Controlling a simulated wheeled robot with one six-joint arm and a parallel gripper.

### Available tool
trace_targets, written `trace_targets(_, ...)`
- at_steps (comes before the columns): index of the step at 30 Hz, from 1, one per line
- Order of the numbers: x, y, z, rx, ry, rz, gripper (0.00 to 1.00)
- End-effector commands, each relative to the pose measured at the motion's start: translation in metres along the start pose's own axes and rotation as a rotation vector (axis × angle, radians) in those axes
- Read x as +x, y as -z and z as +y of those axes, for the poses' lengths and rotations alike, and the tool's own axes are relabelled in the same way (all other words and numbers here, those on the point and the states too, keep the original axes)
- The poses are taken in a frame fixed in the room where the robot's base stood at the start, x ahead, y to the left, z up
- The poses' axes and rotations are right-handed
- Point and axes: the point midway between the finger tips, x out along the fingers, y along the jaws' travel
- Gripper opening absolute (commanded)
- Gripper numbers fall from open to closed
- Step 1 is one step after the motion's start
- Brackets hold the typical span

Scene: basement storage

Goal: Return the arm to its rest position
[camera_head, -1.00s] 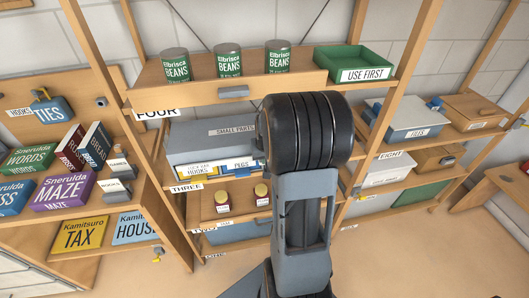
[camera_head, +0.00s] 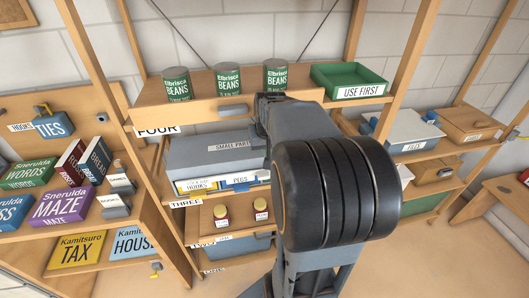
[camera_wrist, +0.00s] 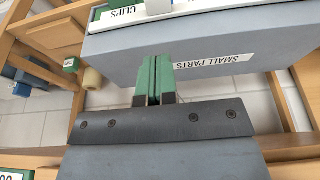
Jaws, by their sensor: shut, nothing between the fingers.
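My arm rises in the middle of the head view, its thick black joint in front of the shelving. The far end of the arm points toward the shelf, and the fingertips are hidden there. In the wrist view my gripper (camera_wrist: 153,82) shows two green fingers pressed together, with nothing between them. The grey SMALL PARTS box (camera_wrist: 215,50) lies beyond the fingers in that view, its label upside down. I cannot tell whether the fingers touch it. The same box (camera_head: 205,152) stands on the shelf left of my arm in the head view.
Several bean cans, among them one can (camera_head: 228,80), and a green USE FIRST tray (camera_head: 347,82) stand on the top shelf. Two small jars (camera_head: 221,216) stand lower. Wooden uprights flank my arm; open floor (camera_head: 420,262) lies lower right.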

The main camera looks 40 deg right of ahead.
Motion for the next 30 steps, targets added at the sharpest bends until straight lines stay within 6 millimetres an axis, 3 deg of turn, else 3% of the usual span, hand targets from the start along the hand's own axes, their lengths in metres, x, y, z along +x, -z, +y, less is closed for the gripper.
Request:
trace_targets(17,0.001,-0.002,0.0,0.011,0.0,-0.005,0.0)
trace_targets(20,0.009,-0.025,-0.003,0.022,0.0,-0.05,0.0)
trace_targets(27,-0.014,-0.11,-0.075,-0.177,0.05,-0.031,0.0)
trace_targets(30,-0.024,-0.137,-0.096,-0.271,0.078,-0.001,0.0)
